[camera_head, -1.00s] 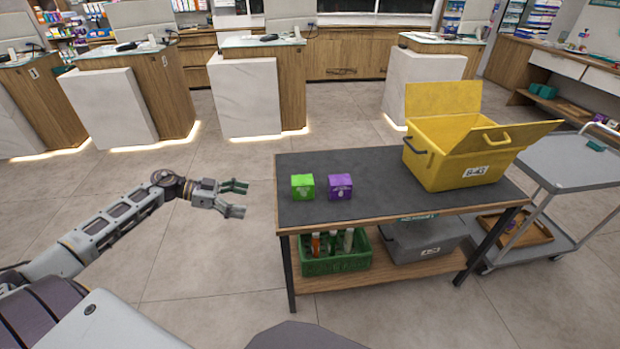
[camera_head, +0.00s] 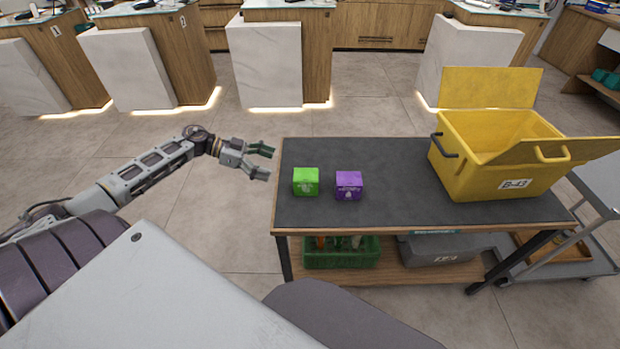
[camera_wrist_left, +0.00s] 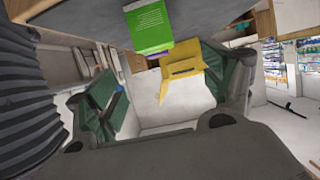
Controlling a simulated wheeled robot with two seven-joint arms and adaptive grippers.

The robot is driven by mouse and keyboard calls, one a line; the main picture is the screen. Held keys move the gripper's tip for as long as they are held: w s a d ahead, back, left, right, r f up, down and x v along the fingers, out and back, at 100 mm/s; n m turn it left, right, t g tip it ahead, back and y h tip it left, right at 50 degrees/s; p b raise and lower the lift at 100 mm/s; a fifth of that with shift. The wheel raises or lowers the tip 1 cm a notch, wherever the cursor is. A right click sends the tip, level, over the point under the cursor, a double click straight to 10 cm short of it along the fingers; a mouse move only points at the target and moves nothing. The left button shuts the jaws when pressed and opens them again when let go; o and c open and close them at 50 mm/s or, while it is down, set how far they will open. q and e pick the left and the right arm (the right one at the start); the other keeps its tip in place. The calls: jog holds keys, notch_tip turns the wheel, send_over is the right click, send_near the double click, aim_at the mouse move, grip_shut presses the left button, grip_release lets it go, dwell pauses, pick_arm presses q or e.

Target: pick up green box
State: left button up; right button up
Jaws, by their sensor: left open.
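The green box (camera_head: 306,182) sits upright on the dark top of the table (camera_head: 400,211), near its left end. It also shows at the top of the left wrist view (camera_wrist_left: 149,27), seen beyond the fingers and above the gap between them. My left gripper (camera_head: 262,162) is open and empty, at the table's left edge, left of the green box and apart from it. In the left wrist view its two green-padded fingers (camera_wrist_left: 165,95) stand wide apart. My right gripper is not in view.
A purple box (camera_head: 349,186) stands close to the right of the green box. A yellow open crate (camera_head: 478,160) is at the table's right end. A green crate (camera_head: 342,260) and a grey bin (camera_head: 440,250) sit on the lower shelf. Open floor lies left of the table.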

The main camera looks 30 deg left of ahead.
aim_at(304, 174)
pick_arm(q)
jog(key=shift+s+r, duration=0.1)
jog(key=shift+s, duration=0.05)
jog(key=shift+d, duration=0.1)
jog(key=shift+b+x, duration=0.6)
jog(key=shift+x, duration=3.45)
jog(key=shift+d, duration=0.15)
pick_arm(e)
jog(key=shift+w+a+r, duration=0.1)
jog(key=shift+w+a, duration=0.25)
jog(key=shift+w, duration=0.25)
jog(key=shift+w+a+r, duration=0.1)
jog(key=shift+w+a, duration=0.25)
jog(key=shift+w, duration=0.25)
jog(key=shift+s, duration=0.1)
